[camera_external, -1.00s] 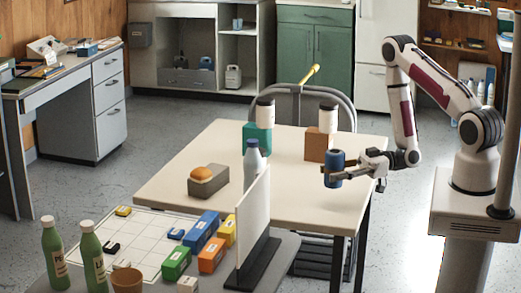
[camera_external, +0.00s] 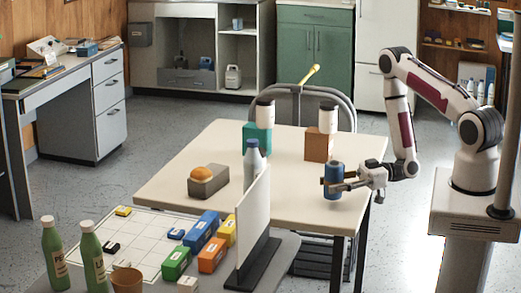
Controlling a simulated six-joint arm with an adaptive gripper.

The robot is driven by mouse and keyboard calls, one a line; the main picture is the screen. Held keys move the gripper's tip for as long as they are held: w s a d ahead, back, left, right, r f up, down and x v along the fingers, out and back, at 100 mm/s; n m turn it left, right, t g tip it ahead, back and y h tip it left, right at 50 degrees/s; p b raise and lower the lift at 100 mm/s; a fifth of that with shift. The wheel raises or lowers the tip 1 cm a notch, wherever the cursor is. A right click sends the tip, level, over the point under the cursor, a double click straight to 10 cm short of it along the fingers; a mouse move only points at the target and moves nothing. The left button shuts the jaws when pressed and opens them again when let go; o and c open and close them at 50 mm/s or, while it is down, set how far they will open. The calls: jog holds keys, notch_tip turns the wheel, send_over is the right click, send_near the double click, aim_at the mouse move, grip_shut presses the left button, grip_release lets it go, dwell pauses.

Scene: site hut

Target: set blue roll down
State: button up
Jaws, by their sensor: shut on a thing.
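The blue roll (camera_external: 333,180) is a small upright blue cylinder with a dark top, near the right edge of the cream table (camera_external: 290,207). My gripper (camera_external: 342,185) reaches in from the right and is shut on the blue roll. The roll's lower end is at or just above the table top; I cannot tell whether it touches. The fingers hide part of its lower side.
Behind the roll stand a brown block (camera_external: 318,147) and a teal block (camera_external: 256,138), each with a white cylinder on top. A white panel (camera_external: 252,230) rises in front. The table's front right is clear.

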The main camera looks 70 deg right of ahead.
jog(key=shift+f, duration=1.35)
jog(key=shift+f, duration=0.1)
jog(key=o, duration=1.2)
jog(key=shift+v, duration=6)
